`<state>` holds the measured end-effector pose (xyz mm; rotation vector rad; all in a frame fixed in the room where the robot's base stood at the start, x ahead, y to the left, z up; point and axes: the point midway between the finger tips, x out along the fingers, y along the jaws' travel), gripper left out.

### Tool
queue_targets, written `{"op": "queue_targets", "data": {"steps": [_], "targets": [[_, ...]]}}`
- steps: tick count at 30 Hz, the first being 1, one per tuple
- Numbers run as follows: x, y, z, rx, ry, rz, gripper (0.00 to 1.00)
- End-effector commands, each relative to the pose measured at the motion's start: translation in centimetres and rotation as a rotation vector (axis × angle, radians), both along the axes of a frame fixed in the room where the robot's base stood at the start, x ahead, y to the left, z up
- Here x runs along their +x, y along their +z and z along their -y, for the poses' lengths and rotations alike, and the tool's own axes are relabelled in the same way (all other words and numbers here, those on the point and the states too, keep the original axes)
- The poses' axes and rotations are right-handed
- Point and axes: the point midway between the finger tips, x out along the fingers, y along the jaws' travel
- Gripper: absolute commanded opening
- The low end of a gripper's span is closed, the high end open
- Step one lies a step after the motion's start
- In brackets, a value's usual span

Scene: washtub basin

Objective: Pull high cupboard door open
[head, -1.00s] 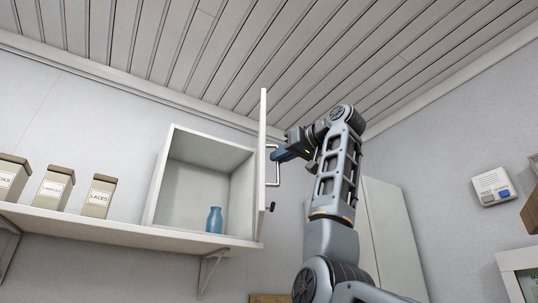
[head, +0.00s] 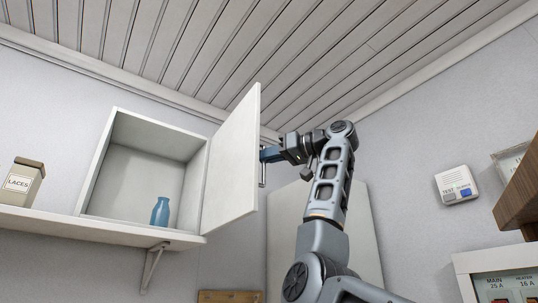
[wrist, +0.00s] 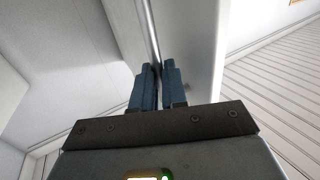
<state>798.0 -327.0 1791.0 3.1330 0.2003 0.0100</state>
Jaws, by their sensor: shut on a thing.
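The high cupboard (head: 135,170) is a white box on a wall shelf, and its inside is open to view. Its white door (head: 231,160) stands swung out at the right edge, angled away from the opening. The metal bar handle (head: 262,174) is on the door's outer face, partly hidden behind the door edge. My gripper (head: 265,154) is at this handle, with blue fingers shut on it. In the wrist view, the handle (wrist: 148,30) runs down between the two fingers (wrist: 159,75), beside the door's face.
A blue bottle (head: 160,211) stands inside the cupboard at the lower right. A tin labelled LACES (head: 19,183) is on the shelf (head: 100,227) at left. A tall pale cabinet (head: 345,235) stands behind my arm. A wall box (head: 456,186) and a brown wooden piece (head: 520,200) are at right.

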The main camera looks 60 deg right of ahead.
Motion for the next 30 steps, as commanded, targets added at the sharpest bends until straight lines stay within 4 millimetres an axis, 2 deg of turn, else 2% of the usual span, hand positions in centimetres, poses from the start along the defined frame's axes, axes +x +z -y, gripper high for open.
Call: {"op": "queue_targets", "data": {"steps": [1,6,7,15,23,26,30], "targets": [[0.6,-0.5,0.1,0.005,0.001,-0.014,0.00],[0.7,-0.6,0.1,0.005,0.001,-0.015,0.00],[0.7,-0.6,0.1,0.005,0.001,-0.015,0.14],[0.4,-0.4,0.0,0.004,0.001,-0.011,0.38],[0.0,-0.3,0.1,0.001,0.000,-0.006,0.38],[-1.0,-0.3,0.2,0.000,-0.002,-0.004,0.38],[-3.3,-0.5,0.5,0.000,-0.002,-0.004,0.38]]}}
